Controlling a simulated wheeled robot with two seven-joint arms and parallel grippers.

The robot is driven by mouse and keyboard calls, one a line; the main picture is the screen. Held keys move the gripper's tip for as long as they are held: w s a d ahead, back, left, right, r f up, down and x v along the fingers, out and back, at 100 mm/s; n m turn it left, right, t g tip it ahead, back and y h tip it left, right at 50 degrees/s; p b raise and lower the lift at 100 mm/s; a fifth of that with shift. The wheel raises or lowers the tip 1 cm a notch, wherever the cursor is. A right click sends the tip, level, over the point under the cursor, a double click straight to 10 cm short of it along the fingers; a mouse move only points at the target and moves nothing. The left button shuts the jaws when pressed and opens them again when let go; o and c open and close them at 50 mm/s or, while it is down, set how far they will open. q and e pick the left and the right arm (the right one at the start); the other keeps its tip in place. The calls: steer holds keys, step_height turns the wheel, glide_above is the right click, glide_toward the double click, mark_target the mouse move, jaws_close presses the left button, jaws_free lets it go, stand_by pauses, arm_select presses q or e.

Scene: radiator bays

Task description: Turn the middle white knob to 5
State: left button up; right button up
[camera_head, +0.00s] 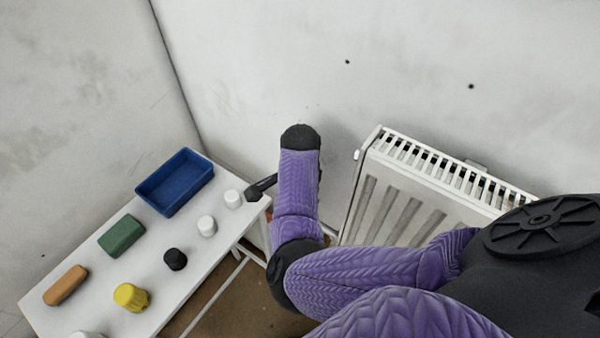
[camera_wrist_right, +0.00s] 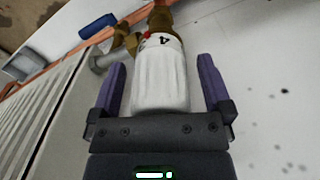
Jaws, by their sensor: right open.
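A white ribbed knob (camera_wrist_right: 160,88) sits on a brass valve (camera_wrist_right: 160,18) in the right wrist view. A figure 4 shows near its valve end, close to a red mark on the valve. My right gripper (camera_wrist_right: 160,66) is open, with one purple finger on each side of the knob. Gaps show between the fingers and the knob. In the head view my purple right arm hides this knob and the gripper's fingers. I cannot tell from these frames whether it is the middle one. My left gripper is not in view.
A white radiator (camera_head: 400,195) stands against the wall beside my arm. A white table (camera_head: 215,270) at left bears a blue tray (camera_head: 176,182), a green block (camera_head: 121,236), an orange block (camera_head: 66,285), a yellow knob (camera_head: 131,297), a black knob (camera_head: 175,259) and loose white knobs (camera_head: 207,226).

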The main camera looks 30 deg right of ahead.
steer(key=c, duration=1.3)
steer(key=shift+o, duration=0.2)
steer(key=shift+r+n+p, duration=0.1)
steer(key=shift+n+p, duration=0.2)
steer(key=shift+p, duration=0.15)
steer(key=shift+r+n+p, duration=0.1)
steer(key=shift+n+p, duration=0.5)
steer(key=shift+p, duration=0.1)
steer(key=n+p, duration=0.2)
steer(key=shift+p, duration=0.3)
steer(key=n+p, duration=0.1)
steer(key=n, duration=0.2)
steer(key=shift+p, duration=0.4)
steer(key=n+p, duration=0.2)
steer(key=n, duration=0.2)
steer(key=shift+n, duration=0.4)
steer(key=n+p, duration=0.1)
steer(key=n, duration=0.4)
steer(key=shift+f, duration=0.2)
